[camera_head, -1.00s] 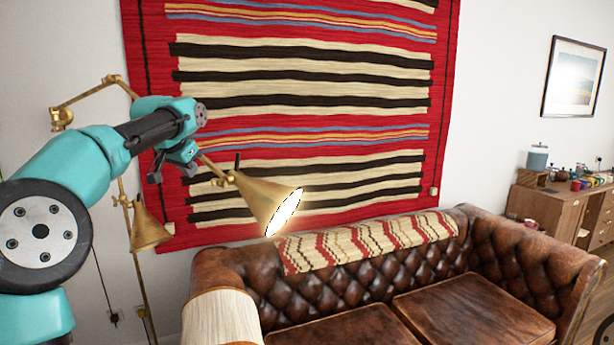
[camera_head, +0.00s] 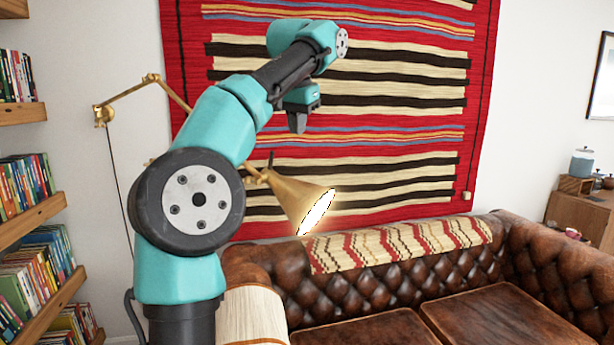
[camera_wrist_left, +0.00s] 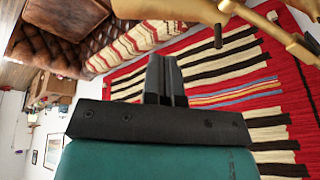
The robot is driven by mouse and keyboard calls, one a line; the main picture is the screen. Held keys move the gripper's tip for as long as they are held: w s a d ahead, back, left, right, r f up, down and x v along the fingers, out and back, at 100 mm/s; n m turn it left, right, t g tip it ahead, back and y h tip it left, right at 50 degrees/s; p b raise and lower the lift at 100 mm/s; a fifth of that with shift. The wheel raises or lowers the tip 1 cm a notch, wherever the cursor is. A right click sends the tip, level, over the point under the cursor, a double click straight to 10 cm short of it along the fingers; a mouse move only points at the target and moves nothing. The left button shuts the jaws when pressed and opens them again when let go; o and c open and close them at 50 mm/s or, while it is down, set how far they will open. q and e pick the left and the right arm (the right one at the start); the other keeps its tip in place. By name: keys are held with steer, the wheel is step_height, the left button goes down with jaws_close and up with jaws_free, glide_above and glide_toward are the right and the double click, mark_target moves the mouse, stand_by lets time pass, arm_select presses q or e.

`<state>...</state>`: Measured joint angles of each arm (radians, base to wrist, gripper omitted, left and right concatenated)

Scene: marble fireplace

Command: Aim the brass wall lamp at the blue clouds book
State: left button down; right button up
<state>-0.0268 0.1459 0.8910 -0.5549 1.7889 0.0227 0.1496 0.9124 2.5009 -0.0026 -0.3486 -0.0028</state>
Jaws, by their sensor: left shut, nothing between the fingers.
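The brass wall lamp's shade (camera_head: 300,196) is lit and points down and right, toward the sofa side. Its jointed arm runs from a wall mount (camera_head: 103,115) at the left and passes partly behind my left arm. My left gripper (camera_head: 297,122) is above the shade, apart from it, shut and empty. In the left wrist view its fingers (camera_wrist_left: 166,80) are together, with the brass lamp (camera_wrist_left: 165,9) along the top edge. I cannot make out which book is the blue clouds book. My right gripper is not in view.
Shelves of books (camera_head: 30,185) stand at the left. A striped rug (camera_head: 340,100) hangs on the wall behind the lamp. A brown leather sofa (camera_head: 400,270) with a striped throw (camera_head: 395,243) is below. A wooden cabinet (camera_head: 580,212) is at the right.

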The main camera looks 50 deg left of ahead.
mark_target(303, 183)
arm_select(q)
steer(key=shift+f, duration=0.1)
steer(key=x, duration=1.3)
steer(key=shift+w+a+f, duration=0.1)
steer(key=shift+w+f, duration=0.15)
steer(key=shift+f, duration=0.1)
steer(key=shift+w, duration=0.1)
